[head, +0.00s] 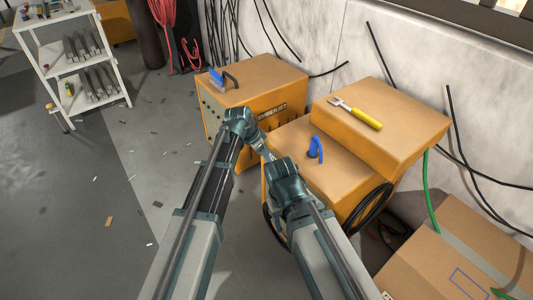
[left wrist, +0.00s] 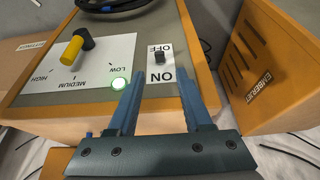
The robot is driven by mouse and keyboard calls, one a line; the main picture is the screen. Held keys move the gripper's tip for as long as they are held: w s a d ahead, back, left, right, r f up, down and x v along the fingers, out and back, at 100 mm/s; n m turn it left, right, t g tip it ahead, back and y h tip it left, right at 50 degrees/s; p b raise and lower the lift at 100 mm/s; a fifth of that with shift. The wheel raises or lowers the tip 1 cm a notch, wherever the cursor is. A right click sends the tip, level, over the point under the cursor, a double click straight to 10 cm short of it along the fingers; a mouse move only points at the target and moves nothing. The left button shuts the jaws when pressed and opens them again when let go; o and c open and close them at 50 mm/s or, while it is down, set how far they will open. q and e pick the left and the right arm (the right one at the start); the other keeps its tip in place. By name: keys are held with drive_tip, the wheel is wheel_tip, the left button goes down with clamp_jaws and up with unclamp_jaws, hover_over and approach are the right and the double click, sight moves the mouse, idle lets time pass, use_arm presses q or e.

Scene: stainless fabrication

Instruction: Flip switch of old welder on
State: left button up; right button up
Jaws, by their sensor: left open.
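The old welder (head: 345,178) is the orange box in the middle of the head view; my arms hide its front panel there. In the left wrist view its grey panel (left wrist: 176,98) shows upside down. A small black switch (left wrist: 159,58) sits on a white plate marked OFF and ON; I cannot tell which way it is tipped. A green lamp (left wrist: 119,84) beside the plate looks lit. My left gripper (left wrist: 161,80) is open and empty, its fingers either side of the ON label, apart from the switch. It also shows in the head view (head: 270,155). My right gripper is hidden.
A yellow knob (left wrist: 72,50) is on a LOW-MEDIUM-HIGH dial. An EMBERJET box (head: 262,82) stands close beside the welder. Another orange box (head: 385,105) bears a yellow-handled tool (head: 358,115). A blue tool (head: 315,149) is on the welder. Black cable coils (head: 368,208) hang at its side.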

use_arm(q)
drive_tip(key=p+v, duration=0.6)
drive_tip(key=v, duration=0.2)
drive_tip(key=shift+r, duration=0.1)
